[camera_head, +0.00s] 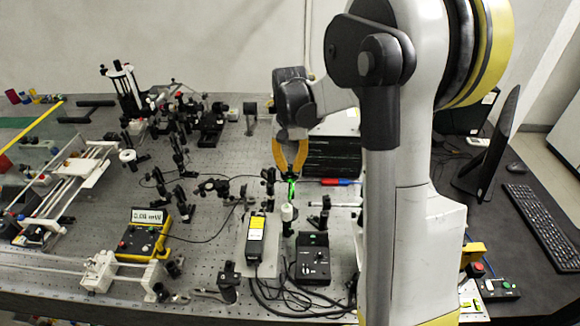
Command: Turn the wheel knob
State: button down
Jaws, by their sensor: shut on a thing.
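My gripper (290,174), with two orange fingers, points down over the middle of the optical bench (225,165). Its fingertips close on the top of a small upright part with a bright green section (291,189). This part is very small in the picture and partly covered by the fingers, so I cannot make out a wheel shape. It appears to be the wheel knob. A white cylinder (287,212) stands just below it in the picture.
Black optical mounts (180,157) crowd the bench to the left. A yellow meter box (143,242), a black-and-yellow module (256,240) and a black control box (313,262) with loose cables stand in front. A monitor (487,150) and keyboard (541,225) are at the right.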

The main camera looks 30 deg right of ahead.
aim_at(290, 166)
jog(key=m, duration=0.5)
jog(key=shift+m, duration=0.4)
dwell(0.4)
jog(key=c, duration=1.4)
grip_release()
jog(key=shift+r, duration=0.1)
notch_tip(290, 166, up, 12)
jog(key=shift+f, duration=0.1)
